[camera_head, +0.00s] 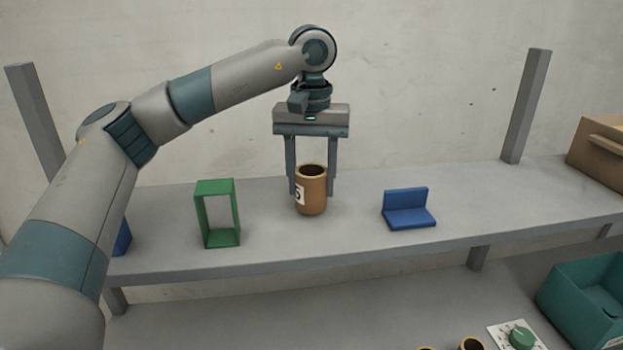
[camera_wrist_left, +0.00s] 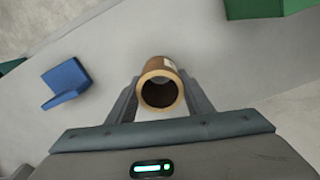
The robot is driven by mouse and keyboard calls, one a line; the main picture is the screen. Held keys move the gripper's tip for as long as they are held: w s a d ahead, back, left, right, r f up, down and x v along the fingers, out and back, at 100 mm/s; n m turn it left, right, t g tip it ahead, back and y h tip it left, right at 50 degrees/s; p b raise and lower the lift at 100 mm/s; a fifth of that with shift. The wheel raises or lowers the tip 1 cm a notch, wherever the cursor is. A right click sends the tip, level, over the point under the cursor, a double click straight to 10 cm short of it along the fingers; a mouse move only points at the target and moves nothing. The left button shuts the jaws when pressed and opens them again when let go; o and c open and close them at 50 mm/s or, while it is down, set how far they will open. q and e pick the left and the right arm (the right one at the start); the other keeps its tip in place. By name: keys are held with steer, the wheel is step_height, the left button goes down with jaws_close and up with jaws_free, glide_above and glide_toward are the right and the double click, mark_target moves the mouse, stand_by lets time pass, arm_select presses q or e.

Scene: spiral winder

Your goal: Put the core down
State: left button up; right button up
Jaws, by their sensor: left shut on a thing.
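The core (camera_head: 312,192) is a brown, hollow cylinder with a white label on its side. It stands upright at the grey shelf (camera_head: 270,253), between the fingers of my left gripper (camera_head: 312,190). The gripper points straight down and is shut on the core near its upper part. I cannot tell whether the core's bottom touches the shelf. In the left wrist view, the core (camera_wrist_left: 161,92) shows its open round end between the two fingers. My right gripper is not in view.
A green open frame (camera_head: 218,240) stands left of the core. A blue angled bracket (camera_head: 408,221) sits to the right. A cardboard box (camera_head: 597,150) is at the far right. Below are a teal bin (camera_head: 560,300), a green knob (camera_head: 522,338) and more cores (camera_head: 472,344). Posts rise at the shelf's back.

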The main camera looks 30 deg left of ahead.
arm_select(q)
steer(key=shift+f, duration=0.55)
steer(key=shift+f, duration=0.15)
steer(key=o, duration=1)
steer(key=shift+o, duration=0.2)
